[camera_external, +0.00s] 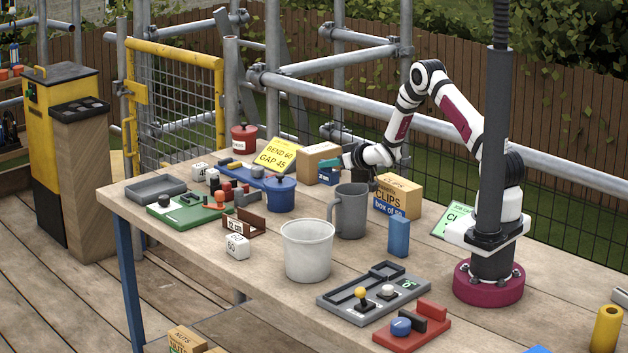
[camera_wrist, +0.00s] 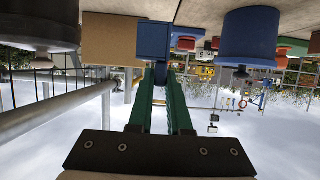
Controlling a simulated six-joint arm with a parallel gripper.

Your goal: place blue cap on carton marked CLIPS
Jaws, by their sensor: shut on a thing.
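My gripper (camera_external: 343,164) has green fingers and reaches left, low over the table; it also shows in the wrist view (camera_wrist: 160,75). It is shut on a small blue box-shaped piece (camera_external: 328,176), which looks like the blue cap and shows at the fingertips in the wrist view (camera_wrist: 153,41). The piece is in front of a plain brown carton (camera_external: 312,154); I cannot tell whether they touch. The carton marked CLIPS (camera_external: 398,195) stands upright right of my gripper, behind the grey mug, with nothing seen on its top.
A grey mug (camera_external: 351,212) and a white bucket (camera_external: 307,252) stand in front of the arm. A blue pot (camera_external: 281,195) is left of the gripper. A blue upright block (camera_external: 399,237) stands in front of the CLIPS carton. Bare tabletop (camera_external: 440,262) lies right of that block.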

